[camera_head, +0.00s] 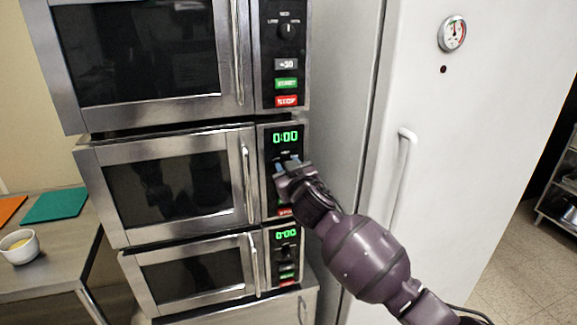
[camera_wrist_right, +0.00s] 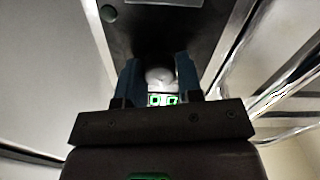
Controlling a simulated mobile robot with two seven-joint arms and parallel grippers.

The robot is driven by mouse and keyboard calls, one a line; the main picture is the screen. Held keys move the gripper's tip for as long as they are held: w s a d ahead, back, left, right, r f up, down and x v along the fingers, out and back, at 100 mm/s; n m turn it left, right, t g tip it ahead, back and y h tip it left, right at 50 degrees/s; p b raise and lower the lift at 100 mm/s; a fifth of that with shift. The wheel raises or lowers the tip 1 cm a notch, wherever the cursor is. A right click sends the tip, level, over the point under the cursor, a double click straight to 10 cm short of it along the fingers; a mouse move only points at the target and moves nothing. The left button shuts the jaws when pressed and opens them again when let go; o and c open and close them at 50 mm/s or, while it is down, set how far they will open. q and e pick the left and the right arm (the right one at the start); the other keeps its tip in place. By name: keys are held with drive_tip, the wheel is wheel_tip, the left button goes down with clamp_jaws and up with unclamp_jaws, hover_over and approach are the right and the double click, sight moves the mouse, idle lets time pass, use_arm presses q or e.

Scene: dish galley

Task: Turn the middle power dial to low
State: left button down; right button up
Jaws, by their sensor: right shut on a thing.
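Three steel microwaves stand stacked. The middle microwave (camera_head: 87,155) has a black control panel with a green 0:00 display (camera_head: 285,137). My right gripper (camera_head: 287,166) is at this panel, just below the display, and hides the middle dial in the head view. In the right wrist view the middle power dial (camera_wrist_right: 160,76) is a pale rounded knob between the two blue fingers of my right gripper (camera_wrist_right: 158,70), which are shut on it. The dial's pointer and its labels cannot be read. My left gripper is not in view.
The top microwave's dial (camera_head: 286,30) and the bottom microwave's panel (camera_head: 286,262) are close above and below. The middle door handle (camera_head: 247,183) stands out left of my gripper. A white fridge (camera_head: 470,130) with a handle (camera_head: 405,165) is on the right.

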drive_tip(key=n+p, duration=0.3)
drive_tip(key=n, duration=0.6)
drive_tip(key=shift+a+f, duration=0.1)
idle(0.4)
drive_tip(key=o, duration=0.9)
drive_tip(key=shift+s, duration=0.2)
drive_tip(key=v, duration=1)
drive_tip(key=shift+s, duration=0.25)
